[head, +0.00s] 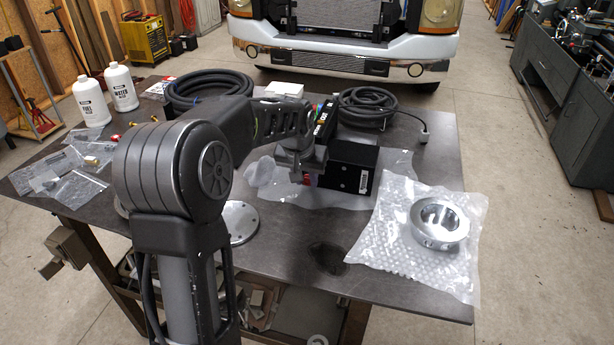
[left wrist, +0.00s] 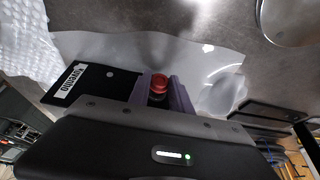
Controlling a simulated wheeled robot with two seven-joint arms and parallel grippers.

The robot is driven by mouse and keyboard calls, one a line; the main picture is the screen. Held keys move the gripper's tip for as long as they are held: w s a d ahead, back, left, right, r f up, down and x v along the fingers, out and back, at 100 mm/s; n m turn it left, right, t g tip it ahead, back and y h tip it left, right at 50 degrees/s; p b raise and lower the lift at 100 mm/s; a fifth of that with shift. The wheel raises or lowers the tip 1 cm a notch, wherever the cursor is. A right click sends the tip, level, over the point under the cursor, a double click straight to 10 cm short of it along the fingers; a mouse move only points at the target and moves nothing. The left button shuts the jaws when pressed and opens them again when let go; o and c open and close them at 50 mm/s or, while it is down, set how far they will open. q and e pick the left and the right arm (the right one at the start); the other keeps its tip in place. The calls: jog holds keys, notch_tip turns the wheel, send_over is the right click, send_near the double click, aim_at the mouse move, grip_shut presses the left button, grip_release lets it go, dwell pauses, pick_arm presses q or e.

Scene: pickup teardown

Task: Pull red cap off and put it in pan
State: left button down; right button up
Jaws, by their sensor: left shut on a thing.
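My left gripper (head: 301,172) is over the middle of the table, at the left end of a black box (head: 350,167) with a white label. In the left wrist view the purple fingers (left wrist: 160,92) are shut on a red cap (left wrist: 159,81), with a darker part beside it. The box (left wrist: 92,84) lies just left of the fingers there. Whether the cap is still attached to anything is hidden. A round metal disc (head: 240,222), partly behind my left arm, also shows in the left wrist view (left wrist: 293,18). I cannot tell whether it is the pan. My right gripper is not in view.
A silver ring (head: 440,222) lies on bubble wrap (head: 385,240) at the right. Coiled black hoses (head: 370,106), white bottles (head: 91,103) and small plastic bags (head: 72,188) lie around. Clear plastic sheeting (head: 330,197) lies under the box. The table's front middle (head: 300,255) is mostly bare.

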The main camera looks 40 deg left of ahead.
pick_arm(q)
jog(key=shift+s+d, duration=0.25)
jog(key=shift+s, duration=0.4)
jog(key=shift+s, duration=0.2)
jog(key=shift+s+d, duration=0.3)
jog(key=shift+s, duration=0.4)
jog(key=shift+s+d, duration=0.25)
jog(key=shift+s, duration=0.4)
notch_tip(320, 180, up, 6)
jog(key=p, duration=0.4)
jog(key=shift+p, duration=0.4)
jog(key=shift+a, duration=0.1)
